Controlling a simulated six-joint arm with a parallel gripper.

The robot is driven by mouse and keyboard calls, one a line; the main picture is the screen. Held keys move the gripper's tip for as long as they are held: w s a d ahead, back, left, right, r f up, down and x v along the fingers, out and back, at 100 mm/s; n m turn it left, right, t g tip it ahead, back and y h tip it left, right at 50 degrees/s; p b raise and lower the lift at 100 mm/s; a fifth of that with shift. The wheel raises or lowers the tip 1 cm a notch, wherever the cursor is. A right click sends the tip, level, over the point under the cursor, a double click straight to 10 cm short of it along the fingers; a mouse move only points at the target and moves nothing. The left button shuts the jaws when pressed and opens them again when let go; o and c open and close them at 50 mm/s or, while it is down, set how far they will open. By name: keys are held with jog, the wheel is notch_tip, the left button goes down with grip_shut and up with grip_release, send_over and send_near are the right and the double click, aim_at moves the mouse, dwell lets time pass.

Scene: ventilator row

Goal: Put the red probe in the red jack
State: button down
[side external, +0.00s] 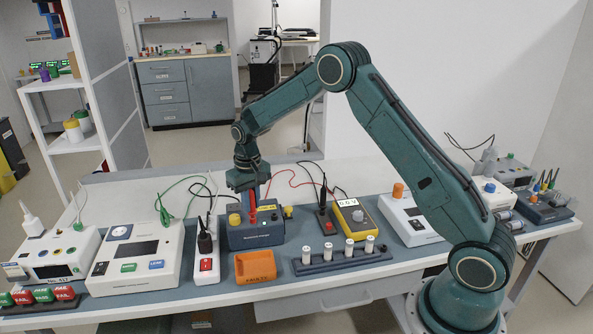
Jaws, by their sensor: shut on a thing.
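My gripper (250,190) points down over the blue box and is shut on the red probe (253,206). The probe is upright, its lower end at the top of the blue box (257,238). I cannot tell whether its tip is in a jack, touching or just above. The red jack itself cannot be made out; the probe and fingers cover that part of the box top. A red lead runs from near the gripper to the right, toward the yellow meter (354,217) reading about 0.0.
A black probe (323,188) stands in a dark holder (326,220) left of the meter. A white power strip (206,262) is left of the blue box. An orange tray (255,266) and a rack with several white cylinders (341,258) lie in front.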

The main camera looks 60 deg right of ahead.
dwell(0.4)
jog(key=c, duration=1.3)
grip_release()
jog(key=shift+o, duration=0.2)
notch_tip(320, 180, up, 14)
jog(key=shift+s, duration=0.1)
